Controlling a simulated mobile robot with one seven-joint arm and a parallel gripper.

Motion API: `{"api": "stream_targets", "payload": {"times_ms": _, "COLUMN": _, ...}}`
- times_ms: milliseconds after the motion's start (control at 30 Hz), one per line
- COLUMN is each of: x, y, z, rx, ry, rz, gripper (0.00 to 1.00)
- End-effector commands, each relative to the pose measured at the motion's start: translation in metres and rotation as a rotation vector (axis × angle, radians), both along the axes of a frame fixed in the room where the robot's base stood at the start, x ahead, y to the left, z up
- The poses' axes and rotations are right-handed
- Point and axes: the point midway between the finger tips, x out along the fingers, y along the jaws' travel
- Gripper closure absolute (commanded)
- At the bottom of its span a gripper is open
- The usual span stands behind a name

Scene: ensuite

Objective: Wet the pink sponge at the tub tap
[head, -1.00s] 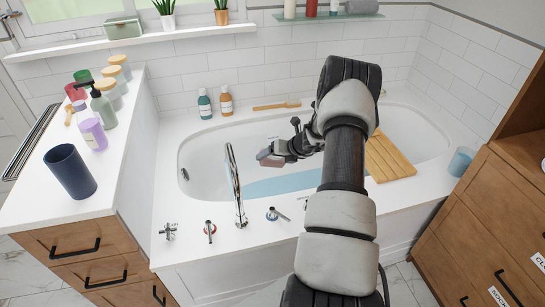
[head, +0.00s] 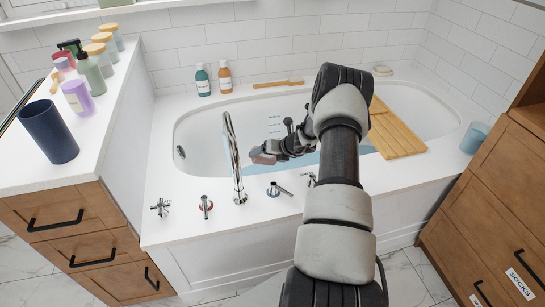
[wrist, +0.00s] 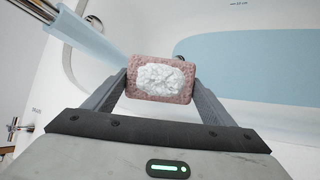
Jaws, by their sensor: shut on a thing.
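The pink sponge (head: 263,158) is over the tub (head: 187,128), just right of the tall chrome tap (head: 233,165). In the wrist view the sponge (wrist: 182,88) has a white, frothy-looking patch on its face. My gripper (wrist: 160,82) is shut on it, one finger at each side. A pale-blue stream-like band (wrist: 90,40) runs from a metal spout (wrist: 46,8) at the upper left of the wrist view. Its end reaches close to the sponge's upper left corner; I cannot tell whether it touches. My gripper also shows in the head view (head: 264,152).
Pale-blue water (head: 305,164) lies in the tub. A wooden tray (head: 395,133) spans its right part. Several tap handles (head: 205,205) stand on the front rim. Two bottles (head: 224,78) and a wooden brush (head: 280,83) are on the back rim. A counter (head: 95,130) stands left.

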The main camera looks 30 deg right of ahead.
Motion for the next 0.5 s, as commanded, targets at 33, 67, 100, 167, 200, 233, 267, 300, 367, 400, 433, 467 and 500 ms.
{"api": "stream_targets", "payload": {"times_ms": 33, "x": 0.004, "y": 0.004, "z": -0.002, "rx": -0.001, "ry": 0.000, "rz": 0.001, "gripper": 0.44}}
{"api": "stream_targets", "payload": {"times_ms": 67, "x": 0.006, "y": 0.006, "z": -0.003, "rx": -0.001, "ry": 0.000, "rz": 0.001, "gripper": 0.44}}
{"api": "stream_targets", "payload": {"times_ms": 100, "x": 0.009, "y": 0.009, "z": -0.003, "rx": 0.000, "ry": -0.001, "rz": 0.001, "gripper": 0.44}}
{"api": "stream_targets", "payload": {"times_ms": 167, "x": 0.013, "y": 0.013, "z": -0.004, "rx": 0.001, "ry": 0.000, "rz": 0.001, "gripper": 0.44}}
{"api": "stream_targets", "payload": {"times_ms": 200, "x": 0.016, "y": 0.016, "z": -0.005, "rx": 0.001, "ry": 0.000, "rz": 0.001, "gripper": 0.44}}
{"api": "stream_targets", "payload": {"times_ms": 233, "x": 0.018, "y": 0.018, "z": -0.006, "rx": 0.001, "ry": 0.000, "rz": 0.001, "gripper": 0.44}}
{"api": "stream_targets", "payload": {"times_ms": 267, "x": 0.020, "y": 0.020, "z": -0.006, "rx": 0.000, "ry": -0.001, "rz": 0.001, "gripper": 0.44}}
{"api": "stream_targets", "payload": {"times_ms": 300, "x": 0.023, "y": 0.023, "z": -0.007, "rx": 0.000, "ry": -0.001, "rz": 0.001, "gripper": 0.44}}
{"api": "stream_targets", "payload": {"times_ms": 367, "x": 0.027, "y": 0.027, "z": -0.009, "rx": 0.000, "ry": 0.000, "rz": 0.000, "gripper": 0.44}}
{"api": "stream_targets", "payload": {"times_ms": 400, "x": 0.030, "y": 0.029, "z": -0.010, "rx": 0.000, "ry": 0.000, "rz": 0.000, "gripper": 0.44}}
{"api": "stream_targets", "payload": {"times_ms": 433, "x": 0.032, "y": 0.031, "z": -0.010, "rx": 0.000, "ry": 0.000, "rz": 0.000, "gripper": 0.44}}
{"api": "stream_targets", "payload": {"times_ms": 467, "x": 0.035, "y": 0.034, "z": -0.010, "rx": 0.000, "ry": 0.000, "rz": 0.000, "gripper": 0.44}}
{"api": "stream_targets", "payload": {"times_ms": 500, "x": 0.037, "y": 0.036, "z": -0.011, "rx": 0.001, "ry": 0.000, "rz": 0.001, "gripper": 0.44}}
